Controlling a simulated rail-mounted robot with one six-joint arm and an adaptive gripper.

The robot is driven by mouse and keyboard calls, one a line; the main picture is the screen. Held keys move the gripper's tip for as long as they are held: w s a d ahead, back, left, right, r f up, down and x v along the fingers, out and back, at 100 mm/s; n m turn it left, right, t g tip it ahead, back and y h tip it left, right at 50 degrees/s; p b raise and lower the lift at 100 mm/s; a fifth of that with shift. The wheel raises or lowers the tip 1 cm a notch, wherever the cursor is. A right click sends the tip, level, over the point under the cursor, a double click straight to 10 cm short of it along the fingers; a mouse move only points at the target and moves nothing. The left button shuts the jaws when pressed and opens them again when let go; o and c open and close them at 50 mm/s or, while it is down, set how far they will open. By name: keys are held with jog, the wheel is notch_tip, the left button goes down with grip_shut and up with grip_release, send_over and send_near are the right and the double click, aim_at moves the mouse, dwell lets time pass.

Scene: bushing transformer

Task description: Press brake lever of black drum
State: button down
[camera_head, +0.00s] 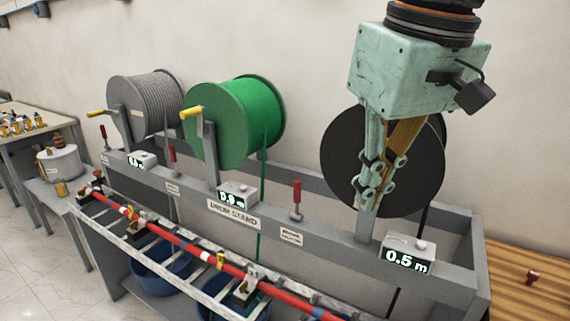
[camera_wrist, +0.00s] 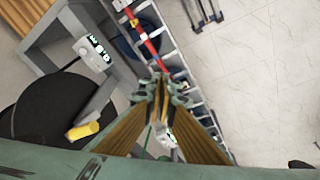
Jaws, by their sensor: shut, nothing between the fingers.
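The black drum (camera_head: 342,160) is at the right of the stand, partly hidden behind my gripper; in the wrist view its dark disc (camera_wrist: 30,112) is at the left. An upright red-handled brake lever (camera_head: 296,195) stands on the stand's front beam, left of the black drum. My gripper (camera_head: 368,208) is shut and empty, pointing down in front of the drum, right of this lever and apart from it in the picture. In the wrist view my gripper (camera_wrist: 161,78) has its fingertips together. I cannot make out the lever there.
A green drum (camera_head: 258,115) and a grey drum (camera_head: 155,100) stand to the left, with more red levers (camera_head: 172,153). A counter box (camera_head: 408,255) reads 0.5 m, right of my gripper. A red pole (camera_head: 185,245) lies along the ladder-like rack in front.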

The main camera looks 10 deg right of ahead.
jog(key=w+r+n+g+p, duration=0.2)
jog(key=w+r, duration=0.1)
jog(key=w, duration=1)
jog(key=w+r+n+g+p, duration=0.1)
jog(key=w+r+n+p, duration=0.15)
jog(key=w, duration=1.05)
jog(key=w+d+f+n+g+p, duration=0.1)
jog(key=w+f+p, duration=0.1)
jog(key=w+f, duration=0.2)
jog(key=w+d+f+n+g+y+p, duration=0.1)
jog(key=w+f, duration=0.3)
jog(key=w, duration=0.7)
jog(key=w+d+f+n+g+p, duration=0.1)
jog(key=w+f, duration=0.3)
jog(key=w, duration=0.4)
jog(key=shift+n+p, duration=0.8)
jog(key=shift+n, duration=0.05)
jog(key=shift+s+f, duration=0.1)
jog(key=shift+f, duration=0.1)
jog(key=s+a+f, duration=0.3)
jog(key=s+f, duration=0.3)
jog(key=f, duration=0.4)
jog(key=shift+b, duration=0.3)
